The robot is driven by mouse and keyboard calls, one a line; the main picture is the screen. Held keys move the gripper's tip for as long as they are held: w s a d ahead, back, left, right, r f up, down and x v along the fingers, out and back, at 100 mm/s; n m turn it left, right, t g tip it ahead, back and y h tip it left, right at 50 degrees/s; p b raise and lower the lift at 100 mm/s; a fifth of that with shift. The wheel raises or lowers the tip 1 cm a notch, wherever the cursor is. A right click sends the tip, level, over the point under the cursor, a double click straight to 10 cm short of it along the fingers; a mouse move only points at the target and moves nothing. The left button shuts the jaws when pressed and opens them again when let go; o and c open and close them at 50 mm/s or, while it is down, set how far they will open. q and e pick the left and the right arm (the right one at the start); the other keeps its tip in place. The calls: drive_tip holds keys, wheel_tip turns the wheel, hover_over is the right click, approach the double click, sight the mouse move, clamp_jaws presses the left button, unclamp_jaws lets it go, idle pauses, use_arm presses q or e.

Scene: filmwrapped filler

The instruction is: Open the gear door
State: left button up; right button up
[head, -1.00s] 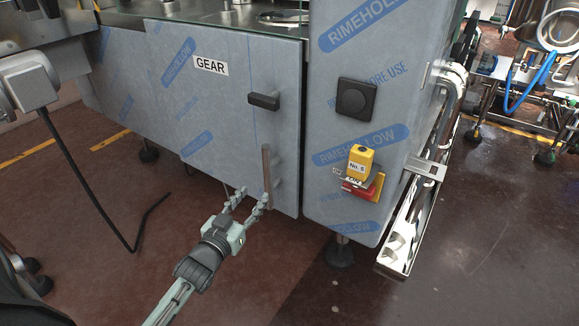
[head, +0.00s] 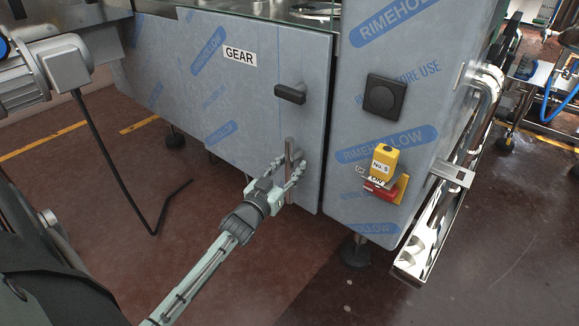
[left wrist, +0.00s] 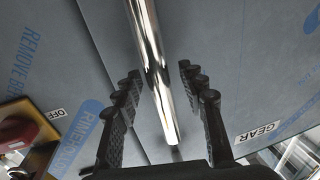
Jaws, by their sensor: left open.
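The gear door (head: 200,85) is a film-covered grey panel with a GEAR label (head: 240,57), and it looks shut. A vertical metal bar handle (head: 289,155) stands on its right part, below a dark latch knob (head: 290,94). My left gripper (head: 288,174) is open at the lower part of the bar. In the left wrist view the shiny bar (left wrist: 152,75) passes between the two open fingers (left wrist: 163,100), with a gap on both sides. The GEAR label also shows there (left wrist: 257,132). My right gripper is not in view.
Right of the door, a fixed panel carries a black square knob (head: 384,97) and a yellow and red switch (head: 383,174). A shiny metal rail (head: 430,225) runs along the right side. The floor in front is clear.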

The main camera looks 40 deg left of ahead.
use_arm(q)
drive_tip(key=shift+c, duration=0.2)
clamp_jaws()
